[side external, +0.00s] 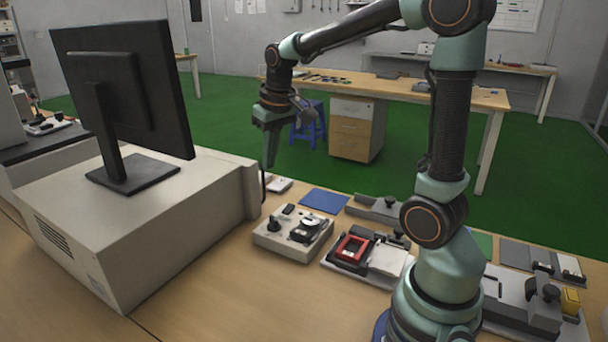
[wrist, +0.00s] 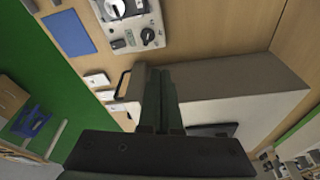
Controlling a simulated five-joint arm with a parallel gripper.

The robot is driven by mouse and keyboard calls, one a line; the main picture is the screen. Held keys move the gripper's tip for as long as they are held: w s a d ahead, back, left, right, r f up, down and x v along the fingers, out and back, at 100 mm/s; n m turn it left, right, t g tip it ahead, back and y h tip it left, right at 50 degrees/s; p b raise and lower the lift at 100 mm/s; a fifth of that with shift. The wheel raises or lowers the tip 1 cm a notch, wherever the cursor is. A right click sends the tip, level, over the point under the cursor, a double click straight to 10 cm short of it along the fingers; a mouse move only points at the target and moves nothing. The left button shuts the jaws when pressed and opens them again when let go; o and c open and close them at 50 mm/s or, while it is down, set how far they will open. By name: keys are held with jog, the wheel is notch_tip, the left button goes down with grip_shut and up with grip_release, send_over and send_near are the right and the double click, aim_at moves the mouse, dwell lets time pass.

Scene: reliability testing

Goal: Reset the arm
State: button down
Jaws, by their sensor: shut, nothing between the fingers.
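My gripper (side external: 268,165) hangs at the far side of the bench in the side external view, pointing down beside the right end of the beige cabinet. In the wrist view my gripper (wrist: 161,75) shows its two dark fingers shut together with nothing between them. The cabinet's handle (wrist: 122,84) appears just left of the fingertips; whether they touch it cannot be told. My arm is raised and stretched out to the left over the bench.
The beige cabinet (side external: 190,215) carries a black monitor (side external: 120,90). A grey device with knobs (side external: 293,232), a blue mat (side external: 324,201) and a fixture with a red frame (side external: 352,248) lie to the right. The front of the wooden bench (side external: 240,305) is clear.

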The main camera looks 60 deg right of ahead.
jog(key=s+a+r+n+t, duration=0.1)
jog(key=s+a+n+t, duration=0.2)
jog(key=s+a, duration=0.6)
jog(key=shift+s+a+r+y, duration=0.2)
jog(key=shift+s+a+y, duration=0.2)
jog(key=shift+a, duration=0.55)
